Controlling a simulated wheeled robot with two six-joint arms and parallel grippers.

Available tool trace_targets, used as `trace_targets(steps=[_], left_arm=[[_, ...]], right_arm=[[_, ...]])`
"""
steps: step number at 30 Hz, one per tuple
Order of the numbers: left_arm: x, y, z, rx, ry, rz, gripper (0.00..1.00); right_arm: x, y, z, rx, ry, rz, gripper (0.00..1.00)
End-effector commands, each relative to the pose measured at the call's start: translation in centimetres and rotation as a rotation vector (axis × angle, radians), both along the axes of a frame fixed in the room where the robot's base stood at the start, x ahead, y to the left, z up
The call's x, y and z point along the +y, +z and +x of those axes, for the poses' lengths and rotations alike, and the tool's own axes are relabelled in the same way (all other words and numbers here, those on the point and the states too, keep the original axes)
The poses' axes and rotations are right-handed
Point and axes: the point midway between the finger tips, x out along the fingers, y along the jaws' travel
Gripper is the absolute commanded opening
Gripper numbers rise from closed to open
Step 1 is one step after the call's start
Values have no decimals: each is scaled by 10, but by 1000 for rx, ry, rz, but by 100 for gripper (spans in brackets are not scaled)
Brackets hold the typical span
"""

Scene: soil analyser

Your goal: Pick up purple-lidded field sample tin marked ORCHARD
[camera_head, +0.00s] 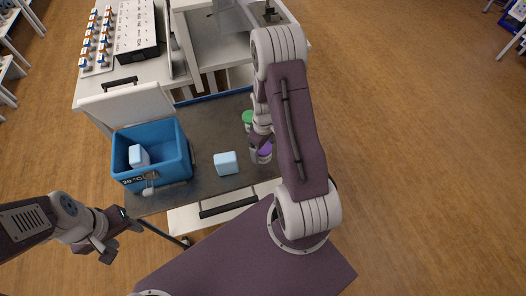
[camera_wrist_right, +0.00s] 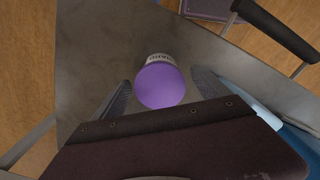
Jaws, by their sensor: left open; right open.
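The purple-lidded tin (camera_head: 265,149) stands on the dark tabletop, partly hidden by my right arm in the head view. In the right wrist view the tin (camera_wrist_right: 161,84) shows its round purple lid and a pale label with dark letters, partly readable as the end of ORCHARD. My right gripper (camera_wrist_right: 164,92) is open, with one finger on each side of the tin in that view and visible gaps to both. My left gripper (camera_head: 115,236) is open and empty, off the table's front left edge.
A green-lidded tin (camera_head: 247,117) stands just behind the purple one. A blue bin (camera_head: 176,172) with a pale block inside stands at the table's left. Another pale blue block (camera_head: 226,163) lies between bin and tin.

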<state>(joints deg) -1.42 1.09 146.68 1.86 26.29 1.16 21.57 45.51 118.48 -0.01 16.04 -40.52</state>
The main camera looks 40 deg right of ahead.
Motion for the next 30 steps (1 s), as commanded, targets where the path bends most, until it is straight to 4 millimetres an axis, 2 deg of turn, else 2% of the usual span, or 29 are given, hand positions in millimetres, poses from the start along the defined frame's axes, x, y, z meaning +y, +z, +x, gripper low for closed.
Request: trace_targets(steps=[3,5,12,18,20,21,30], left_arm=[[0,2,0,0,0,0,53],[0,2,0,0,0,0,53],[0,2,0,0,0,0,53],[0,2,0,0,0,0,53],[0,2,0,0,0,0,53],[0,2,0,0,0,0,53],[0,1,0,0,0,0,53]], right_arm=[[-1,-20,0,3,0,1,86],[0,-26,0,1,0,1,86],[-1,-28,1,-1,0,-1,86],[-1,-28,0,-1,0,0,30],[-1,-28,0,-1,0,0,13],[-1,-28,1,-1,0,-1,9],[-1,-23,1,-3,0,-1,9]])
